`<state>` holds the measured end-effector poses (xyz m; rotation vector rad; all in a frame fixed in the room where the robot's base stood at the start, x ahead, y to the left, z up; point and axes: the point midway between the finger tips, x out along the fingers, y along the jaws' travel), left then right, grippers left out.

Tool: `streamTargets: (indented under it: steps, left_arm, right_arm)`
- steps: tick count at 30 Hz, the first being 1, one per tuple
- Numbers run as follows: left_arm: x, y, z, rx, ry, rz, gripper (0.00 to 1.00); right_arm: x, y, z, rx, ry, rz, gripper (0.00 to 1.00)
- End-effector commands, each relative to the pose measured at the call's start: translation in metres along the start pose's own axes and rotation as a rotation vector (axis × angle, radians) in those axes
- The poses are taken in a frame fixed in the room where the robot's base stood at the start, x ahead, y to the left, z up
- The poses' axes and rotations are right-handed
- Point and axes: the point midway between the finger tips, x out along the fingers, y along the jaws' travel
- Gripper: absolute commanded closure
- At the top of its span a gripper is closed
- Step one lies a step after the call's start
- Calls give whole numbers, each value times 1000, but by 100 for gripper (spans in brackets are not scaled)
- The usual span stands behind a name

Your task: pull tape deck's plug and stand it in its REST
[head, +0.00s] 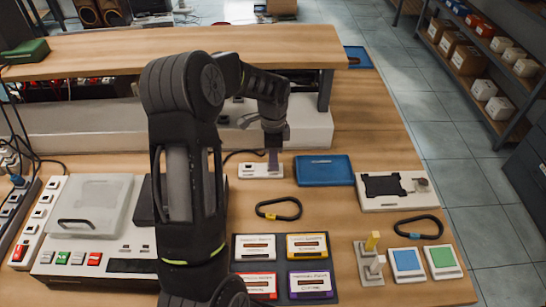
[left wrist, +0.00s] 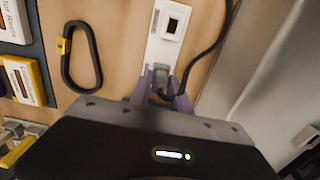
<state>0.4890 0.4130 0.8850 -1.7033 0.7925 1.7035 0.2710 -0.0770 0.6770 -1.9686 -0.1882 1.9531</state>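The tape deck (head: 95,230), cream with a clear lid and coloured buttons, lies at the left in the head view. My left gripper (head: 273,163) points down at a small white block (head: 250,171) behind the cassettes. In the left wrist view, its purple fingers (left wrist: 161,84) flank a grey plug (left wrist: 160,76) at the near end of this white block (left wrist: 160,48). A black cable (left wrist: 212,48) runs from the plug. The fingers look close against the plug, but whether they grip it is unclear. Any label naming the REST is unreadable. My right gripper is not in view.
Socket strips (head: 37,225) stand at the far left. A blue tray (head: 324,169) lies right of the white block, a black carabiner (head: 278,209) in front. Several cassettes (head: 308,246) lie nearer. A raised wooden shelf (head: 110,52) runs behind. Bare table shows at the right back.

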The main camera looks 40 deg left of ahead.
Motion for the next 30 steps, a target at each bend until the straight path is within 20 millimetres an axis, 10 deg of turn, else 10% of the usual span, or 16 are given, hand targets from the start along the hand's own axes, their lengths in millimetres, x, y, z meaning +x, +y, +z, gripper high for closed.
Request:
streamTargets:
  steps: [17, 30]
  left_arm:
    - [-2, 0, 0, 0, 0, 0, 57]
    - [-70, -1, 0, 0, 0, -2, 57]
  right_arm:
    - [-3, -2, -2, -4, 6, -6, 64]
    - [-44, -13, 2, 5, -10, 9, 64]
